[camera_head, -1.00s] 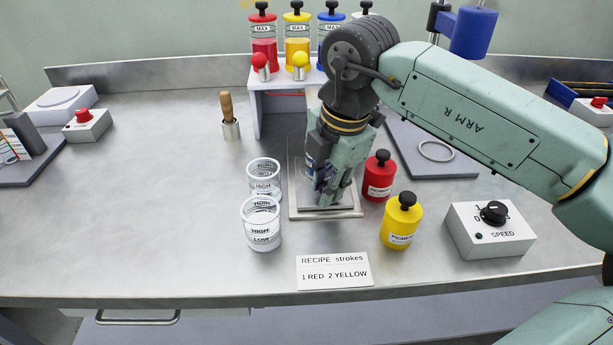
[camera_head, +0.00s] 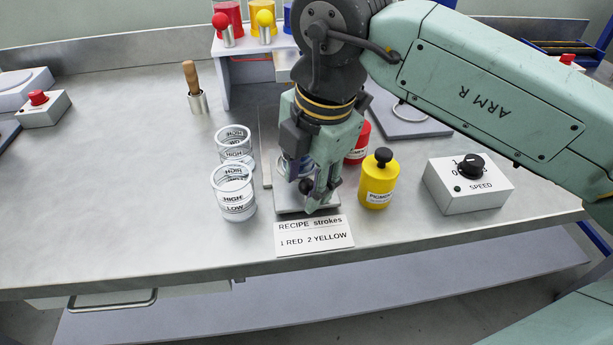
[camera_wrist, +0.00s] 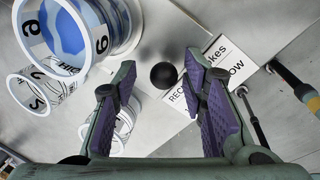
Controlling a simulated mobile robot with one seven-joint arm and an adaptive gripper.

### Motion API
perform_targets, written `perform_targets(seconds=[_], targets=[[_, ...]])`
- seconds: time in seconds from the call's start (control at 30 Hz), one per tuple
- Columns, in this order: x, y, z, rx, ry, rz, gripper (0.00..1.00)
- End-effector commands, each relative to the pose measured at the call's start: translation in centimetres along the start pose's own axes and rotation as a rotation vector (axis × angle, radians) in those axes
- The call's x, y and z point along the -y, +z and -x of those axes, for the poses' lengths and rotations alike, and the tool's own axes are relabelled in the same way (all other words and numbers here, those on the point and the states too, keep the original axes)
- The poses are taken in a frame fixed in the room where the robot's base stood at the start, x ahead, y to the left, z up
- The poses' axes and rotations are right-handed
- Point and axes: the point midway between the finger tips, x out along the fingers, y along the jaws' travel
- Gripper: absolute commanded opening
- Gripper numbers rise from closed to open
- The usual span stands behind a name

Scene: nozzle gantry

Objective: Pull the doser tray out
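The doser tray (camera_head: 290,208) is a flat grey plate reaching out in front of its base plate (camera_head: 265,150), with its front edge close to the recipe card. A clear cup (camera_head: 287,165) stands on it, partly hidden by my gripper; it also shows in the wrist view (camera_wrist: 92,40), with digits and blue on it. My gripper (camera_head: 320,204) points down over the tray's front. In the wrist view my gripper (camera_wrist: 158,68) is open, its purple pads apart. A black ball knob (camera_wrist: 163,75) lies between the fingertips with gaps on both sides.
The recipe card (camera_head: 314,235) lies just in front. Two clear cups (camera_head: 234,194) stand left. A yellow pigment bottle (camera_head: 378,182) and a red one (camera_head: 358,145) stand right, near the speed box (camera_head: 468,185).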

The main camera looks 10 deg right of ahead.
Motion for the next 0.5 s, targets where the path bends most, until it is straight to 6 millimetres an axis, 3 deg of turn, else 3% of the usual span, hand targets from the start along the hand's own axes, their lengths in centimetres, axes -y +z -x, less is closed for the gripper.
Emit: perform_targets(seconds=[0.33, 0.5], targets=[[0.0, 0.0, 0.3, 0.000, 0.000, -0.001, 0.41], [-0.1, 0.1, 2.2, 0.002, 0.002, -0.003, 0.41]])
